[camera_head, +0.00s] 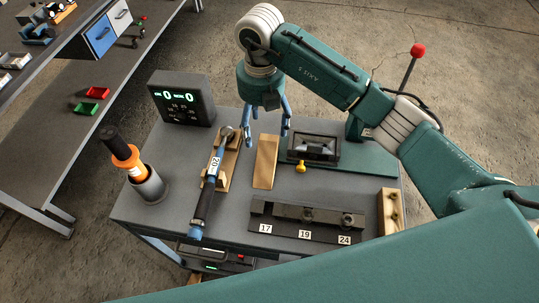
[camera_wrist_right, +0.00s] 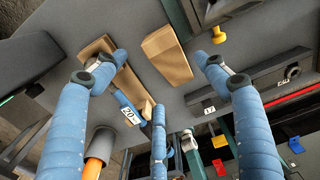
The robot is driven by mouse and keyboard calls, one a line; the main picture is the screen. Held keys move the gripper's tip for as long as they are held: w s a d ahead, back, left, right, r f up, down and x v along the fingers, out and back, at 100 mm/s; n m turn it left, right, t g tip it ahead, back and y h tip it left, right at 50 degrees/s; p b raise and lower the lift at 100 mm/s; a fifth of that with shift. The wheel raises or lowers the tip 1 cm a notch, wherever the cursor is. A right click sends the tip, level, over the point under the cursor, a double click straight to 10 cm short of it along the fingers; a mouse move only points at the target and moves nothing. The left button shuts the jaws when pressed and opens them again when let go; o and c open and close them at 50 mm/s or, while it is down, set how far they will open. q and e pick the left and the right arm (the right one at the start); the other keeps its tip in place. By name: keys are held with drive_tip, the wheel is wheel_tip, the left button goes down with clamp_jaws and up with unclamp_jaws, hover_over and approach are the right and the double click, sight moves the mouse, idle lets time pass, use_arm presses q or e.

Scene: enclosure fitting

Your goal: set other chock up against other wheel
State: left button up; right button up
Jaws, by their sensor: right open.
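A plain wooden wedge (camera_head: 265,161), which looks like the chock, lies on the grey cart top (camera_head: 180,207) between the torque wrench and the dark fixture. It also shows in the right wrist view (camera_wrist_right: 167,56). My right gripper (camera_head: 266,138) is open and empty, pointing down above the far end of the wedge. In the right wrist view its blue fingers (camera_wrist_right: 158,84) are spread wide, with the wedge lying beyond them and apart from them. I cannot make out a wheel in either view. My left gripper is not in view.
A blue torque wrench (camera_head: 210,183) rests on a wooden cradle left of the wedge. A display box (camera_head: 182,98), an orange-handled tool in a cup (camera_head: 149,187), a dark fixture (camera_head: 313,148) with a yellow knob and a socket rail (camera_head: 305,222) stand around it.

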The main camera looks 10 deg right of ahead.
sight(263, 151)
wheel_tip(263, 151, down, 5)
drive_tip(key=shift+s+f+p, duration=0.1)
drive_tip(key=shift+f+p, duration=0.05)
drive_tip(key=shift+p, duration=0.6)
drive_tip(key=shift+s+f+p, duration=0.1)
drive_tip(key=shift+f+p, duration=0.2)
drive_tip(key=shift+p, duration=0.05)
drive_tip(key=f+p, duration=0.2)
drive_tip(key=f, duration=0.1)
drive_tip(key=shift+s+a+f, duration=0.2)
drive_tip(key=shift+s+f, duration=0.05)
drive_tip(key=shift+s, duration=0.1)
drive_tip(key=shift+f, duration=0.55)
drive_tip(key=shift+w, duration=0.1)
drive_tip(key=c, duration=1.3)
